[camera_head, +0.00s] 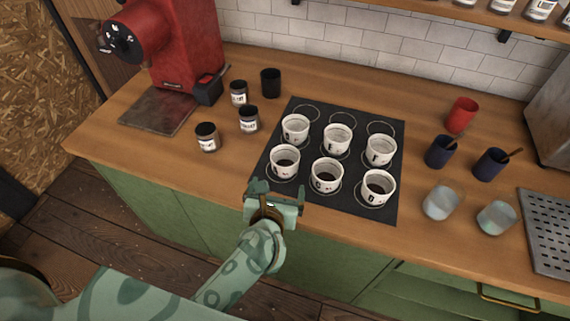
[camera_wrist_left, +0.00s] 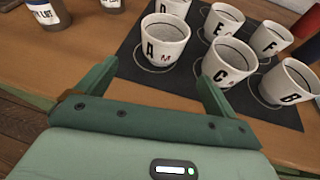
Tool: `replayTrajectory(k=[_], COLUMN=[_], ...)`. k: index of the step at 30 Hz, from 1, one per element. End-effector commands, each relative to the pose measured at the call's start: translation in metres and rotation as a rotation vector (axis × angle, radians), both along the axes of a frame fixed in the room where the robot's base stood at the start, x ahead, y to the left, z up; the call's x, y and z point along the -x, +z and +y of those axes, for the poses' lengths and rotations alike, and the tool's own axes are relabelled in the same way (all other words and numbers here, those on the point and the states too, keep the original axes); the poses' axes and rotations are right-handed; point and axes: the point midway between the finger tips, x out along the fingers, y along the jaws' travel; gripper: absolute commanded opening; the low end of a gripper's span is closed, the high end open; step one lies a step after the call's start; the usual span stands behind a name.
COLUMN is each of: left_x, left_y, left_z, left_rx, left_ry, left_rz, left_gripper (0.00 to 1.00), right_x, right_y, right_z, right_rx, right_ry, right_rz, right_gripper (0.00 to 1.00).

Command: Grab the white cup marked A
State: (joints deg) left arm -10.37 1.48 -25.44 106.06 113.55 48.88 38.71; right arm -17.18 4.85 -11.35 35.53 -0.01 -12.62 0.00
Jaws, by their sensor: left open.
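The white cup marked A (camera_wrist_left: 165,45) stands upright on the dark mat, at the front left of the group in the head view (camera_head: 285,163). It has a black A and a smaller red letter, and its inside looks dark in the head view. My left gripper (camera_head: 276,192) is open at the mat's front edge, just in front of cup A. In the left wrist view its two fingers (camera_wrist_left: 158,72) point toward the cup, which stands beyond the tips and roughly between them. I see no contact. My right gripper is not in view.
Cup C (camera_wrist_left: 229,64) stands close to the right of cup A, and cup D (camera_head: 295,129) behind it. More white cups share the dark mat (camera_head: 391,211). Labelled dark jars (camera_head: 207,137) and a red machine (camera_head: 182,45) are left; dark and glass cups (camera_head: 441,203) are right.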

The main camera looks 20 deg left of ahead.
Motion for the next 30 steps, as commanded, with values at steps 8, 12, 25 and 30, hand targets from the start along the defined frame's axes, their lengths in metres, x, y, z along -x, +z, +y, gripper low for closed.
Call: replayTrajectory(k=[8, 12, 25, 30], left_x=[-0.052, -0.061, -0.109, -0.109], left_y=[-0.022, -0.025, -0.038, -0.038], left_z=[0.008, 0.009, 0.014, 0.014], left_rx=[-0.003, -0.003, -0.006, -0.005], left_ry=[0.0, -0.001, -0.002, -0.002], left_rz=[-0.002, -0.002, -0.002, -0.002], left_gripper=[0.93, 0.93, 0.93, 0.91], right_x=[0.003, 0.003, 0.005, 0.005], right_y=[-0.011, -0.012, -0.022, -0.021], right_z=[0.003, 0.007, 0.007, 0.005], right_rx=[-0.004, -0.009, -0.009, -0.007], right_ry=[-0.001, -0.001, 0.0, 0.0], right_rz=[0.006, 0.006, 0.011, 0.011], right_gripper=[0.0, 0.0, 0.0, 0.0])
